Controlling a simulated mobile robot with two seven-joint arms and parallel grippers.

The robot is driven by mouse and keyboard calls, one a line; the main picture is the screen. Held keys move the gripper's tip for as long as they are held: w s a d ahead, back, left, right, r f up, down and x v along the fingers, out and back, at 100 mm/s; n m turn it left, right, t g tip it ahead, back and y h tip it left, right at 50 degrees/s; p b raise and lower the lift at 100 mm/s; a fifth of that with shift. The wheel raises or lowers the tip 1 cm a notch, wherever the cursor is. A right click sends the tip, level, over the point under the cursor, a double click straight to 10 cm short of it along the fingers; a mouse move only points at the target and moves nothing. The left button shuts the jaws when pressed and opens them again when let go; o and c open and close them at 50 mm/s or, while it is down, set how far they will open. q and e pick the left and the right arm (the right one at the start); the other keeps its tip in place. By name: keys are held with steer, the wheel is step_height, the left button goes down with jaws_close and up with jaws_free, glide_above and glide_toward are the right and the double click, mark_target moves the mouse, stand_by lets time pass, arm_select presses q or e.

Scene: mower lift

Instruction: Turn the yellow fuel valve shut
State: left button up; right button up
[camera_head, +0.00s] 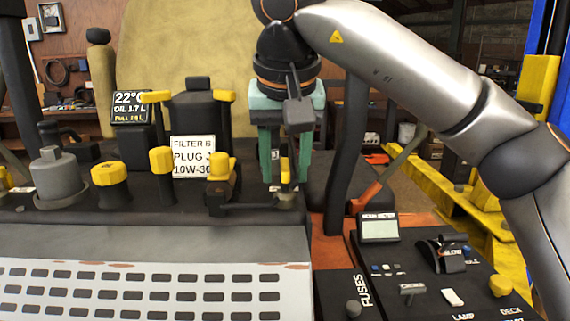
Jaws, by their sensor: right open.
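A small upright yellow handle (285,171), which looks like the fuel valve, stands on a short metal fitting (286,196) at the right end of the dark engine deck. My right gripper (285,180) points down over it with its teal jaws open. My left gripper is not in view.
Yellow-capped fittings (110,173) and a grey canister (56,178) line the deck to the left. A white label card (192,157) stands behind them. A control panel (400,285) with switches lies at the lower right. A dark upright post (349,150) rises close right of the gripper.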

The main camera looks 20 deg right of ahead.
jaws_close()
stand_by(0.3)
stand_by(0.3)
